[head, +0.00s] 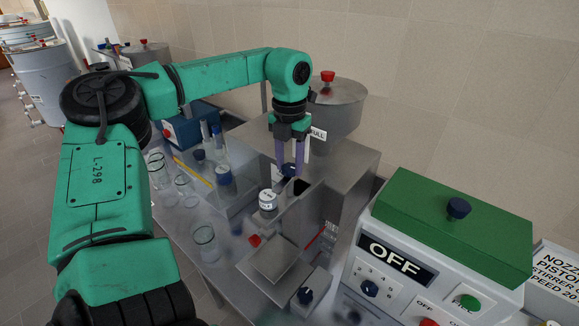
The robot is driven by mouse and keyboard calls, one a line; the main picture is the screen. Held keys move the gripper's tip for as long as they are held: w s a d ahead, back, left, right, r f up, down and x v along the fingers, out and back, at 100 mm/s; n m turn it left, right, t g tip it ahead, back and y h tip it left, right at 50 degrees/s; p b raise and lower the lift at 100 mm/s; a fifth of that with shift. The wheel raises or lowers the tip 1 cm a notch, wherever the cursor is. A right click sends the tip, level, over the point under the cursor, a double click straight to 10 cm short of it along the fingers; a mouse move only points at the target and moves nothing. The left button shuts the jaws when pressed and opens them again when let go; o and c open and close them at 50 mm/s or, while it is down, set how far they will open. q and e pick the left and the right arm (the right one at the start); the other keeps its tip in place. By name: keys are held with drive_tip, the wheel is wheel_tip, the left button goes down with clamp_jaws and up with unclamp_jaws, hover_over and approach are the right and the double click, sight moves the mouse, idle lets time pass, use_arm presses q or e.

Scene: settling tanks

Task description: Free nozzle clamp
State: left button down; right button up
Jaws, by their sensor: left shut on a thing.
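My left gripper (290,168) reaches down from the green arm in front of the grey settling tank (340,112). Its purple fingers are shut on a small dark blue knob (289,171), which they partly hide. The knob sits by the metal stand's front, above a jar with a white label (267,200). I cannot tell from this view whether this knob belongs to the nozzle clamp. My right gripper is not in view.
A control box (410,258) with an OFF display, a green top and several knobs stands at the right. A clear bin (226,187) with bottles and several empty beakers (205,243) are at the left of the bench. A square plate (274,260) is at the front.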

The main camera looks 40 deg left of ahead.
use_arm(q)
drive_tip(key=n+b, duration=0.2)
drive_tip(key=n, duration=0.1)
drive_tip(key=shift+f+n+b, duration=0.15)
drive_tip(key=shift+n+b, duration=0.15)
drive_tip(key=n+b, duration=0.2)
drive_tip(key=n, duration=0.1)
drive_tip(key=shift+n, duration=0.3)
drive_tip(key=n+b, duration=0.1)
drive_tip(key=n, duration=0.3)
drive_tip(key=shift+n+b, duration=0.3)
drive_tip(key=shift+b, duration=0.1)
drive_tip(key=shift+n+b, duration=0.55)
drive_tip(key=shift+n, duration=1.45)
drive_tip(key=shift+c, duration=1.9)
unclamp_jaws()
drive_tip(key=shift+r, duration=0.25)
